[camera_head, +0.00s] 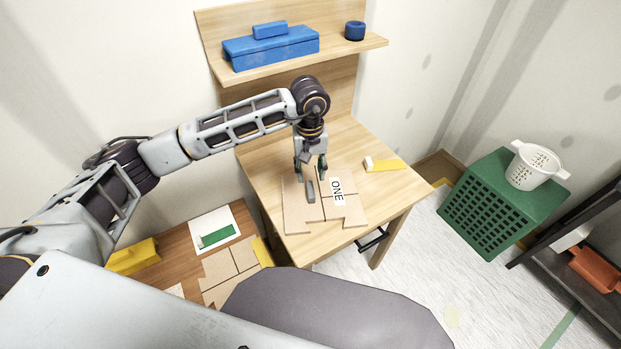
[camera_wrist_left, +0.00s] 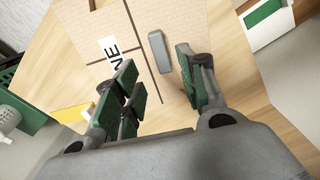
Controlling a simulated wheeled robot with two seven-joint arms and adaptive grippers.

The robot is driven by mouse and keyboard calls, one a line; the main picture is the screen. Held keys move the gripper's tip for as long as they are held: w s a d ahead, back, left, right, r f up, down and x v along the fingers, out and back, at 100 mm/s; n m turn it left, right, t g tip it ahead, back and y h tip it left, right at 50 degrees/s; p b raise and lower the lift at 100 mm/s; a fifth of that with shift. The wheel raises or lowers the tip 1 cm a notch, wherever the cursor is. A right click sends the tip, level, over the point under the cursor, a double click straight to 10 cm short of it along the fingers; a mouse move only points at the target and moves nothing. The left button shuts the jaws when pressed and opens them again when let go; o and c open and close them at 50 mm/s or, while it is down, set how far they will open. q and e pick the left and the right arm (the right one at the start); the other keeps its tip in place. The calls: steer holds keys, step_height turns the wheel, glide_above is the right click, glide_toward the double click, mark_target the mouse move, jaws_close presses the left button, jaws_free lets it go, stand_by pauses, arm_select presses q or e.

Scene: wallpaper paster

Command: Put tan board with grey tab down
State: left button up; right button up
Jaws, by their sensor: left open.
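The tan board with the grey tab (camera_head: 297,212) lies flat on the wooden table, its grey tab (camera_head: 310,191) standing up near one edge. It sits beside a tan board with a "ONE" label (camera_head: 350,213); a thin seam shows between them. My left gripper (camera_head: 311,174) is open and empty just above the boards, near the grey tab. In the left wrist view, the grey tab (camera_wrist_left: 159,52) shows between the spread green-padded fingers (camera_wrist_left: 158,85), not gripped. My right gripper is not in view.
A yellow tool with a white end (camera_head: 384,164) lies at the table's right. A shelf (camera_head: 350,48) behind holds a blue box (camera_head: 271,48) and a blue round item (camera_head: 354,30). More tan boards (camera_head: 232,266) lie on a lower brown surface. A green crate (camera_head: 490,215) stands right.

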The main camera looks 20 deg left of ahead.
arm_select(q)
steer(key=shift+r, duration=1.45)
steer(key=shift+s, duration=0.1)
